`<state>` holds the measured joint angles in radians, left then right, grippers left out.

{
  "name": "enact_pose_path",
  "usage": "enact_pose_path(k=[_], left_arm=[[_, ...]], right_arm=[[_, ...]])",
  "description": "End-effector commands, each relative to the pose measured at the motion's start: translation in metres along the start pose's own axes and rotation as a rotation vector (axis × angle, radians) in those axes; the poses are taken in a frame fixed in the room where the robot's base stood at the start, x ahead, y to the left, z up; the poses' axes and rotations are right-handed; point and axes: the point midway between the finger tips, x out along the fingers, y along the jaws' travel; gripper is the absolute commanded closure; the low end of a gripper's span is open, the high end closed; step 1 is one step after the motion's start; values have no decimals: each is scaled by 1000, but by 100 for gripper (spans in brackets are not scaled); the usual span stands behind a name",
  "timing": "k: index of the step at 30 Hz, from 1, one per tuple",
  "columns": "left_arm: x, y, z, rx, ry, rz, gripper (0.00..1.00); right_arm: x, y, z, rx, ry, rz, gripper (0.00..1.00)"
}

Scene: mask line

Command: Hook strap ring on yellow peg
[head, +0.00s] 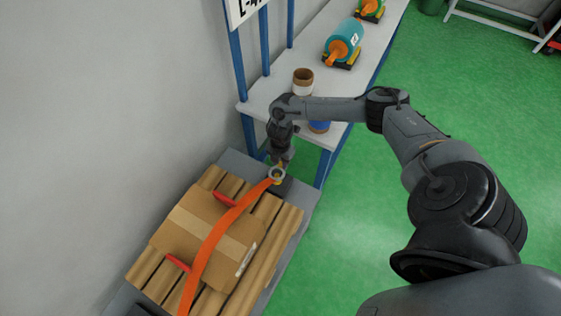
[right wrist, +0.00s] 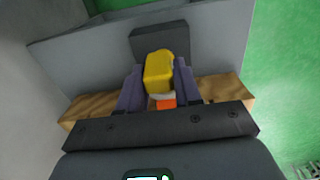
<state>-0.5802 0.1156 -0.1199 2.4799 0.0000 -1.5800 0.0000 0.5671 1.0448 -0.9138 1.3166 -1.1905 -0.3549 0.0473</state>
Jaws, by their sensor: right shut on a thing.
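The orange strap (head: 215,240) runs over the cardboard box and ends at a pale grey strap ring (head: 277,174). My right gripper (head: 279,167) is shut on the ring, at the far end of the pallet. The yellow peg (right wrist: 158,72) stands between and just beyond the fingertips in the right wrist view, in front of a dark block (right wrist: 160,40). A pale bit of ring and the strap end (right wrist: 166,103) show right below it. Yellow shows at the ring in the head view; whether the ring is around the peg or only against it, I cannot tell. My left gripper is not in view.
The cardboard box (head: 190,232) lies on wooden slats (head: 285,235) with red pieces (head: 178,262) at its edges. A grey table (head: 262,98) with blue legs stands behind, carrying a brown-and-white cup (head: 303,80) and a teal cylinder (head: 343,42).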

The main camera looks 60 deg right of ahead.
Motion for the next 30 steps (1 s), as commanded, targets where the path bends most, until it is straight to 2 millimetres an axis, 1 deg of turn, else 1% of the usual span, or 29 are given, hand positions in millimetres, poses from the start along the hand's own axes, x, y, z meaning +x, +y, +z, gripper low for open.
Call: enact_pose_path(k=[1,12,21,30], left_arm=[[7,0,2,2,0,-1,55],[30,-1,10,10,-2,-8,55],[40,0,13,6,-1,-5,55],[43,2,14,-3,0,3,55]], right_arm=[[7,0,0,0,0,0,98],[30,0,0,0,0,0,98],[47,0,0,1,0,0,98],[53,0,0,1,0,0,98]])
